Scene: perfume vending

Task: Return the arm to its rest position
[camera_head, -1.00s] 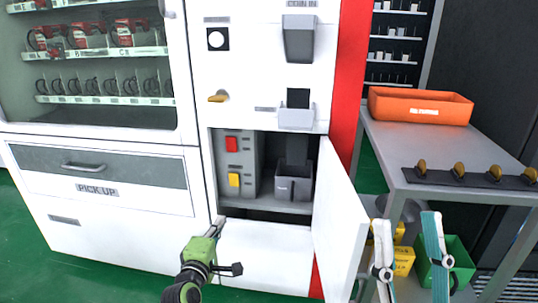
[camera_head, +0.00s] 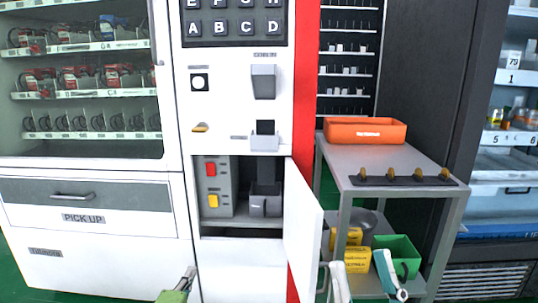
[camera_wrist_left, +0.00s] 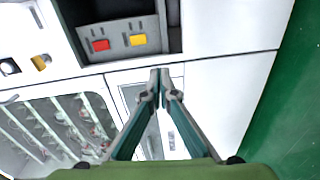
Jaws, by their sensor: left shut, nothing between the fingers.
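My left gripper (camera_head: 190,271), on a green body, is at the bottom of the head view, in front of the vending machine's lower white panel. Its fingers are shut and empty; in the left wrist view the fingertips (camera_wrist_left: 160,76) are together. My right gripper (camera_head: 364,268) is at the bottom right, its two fingers apart with nothing seen between them.
The vending machine's small white door (camera_head: 304,230) stands open beside a compartment with a red button (camera_head: 210,169) and a yellow button (camera_head: 212,201). A grey cart (camera_head: 400,168) bears an orange bin (camera_head: 365,132). A green bin (camera_head: 398,255) is on its lower shelf.

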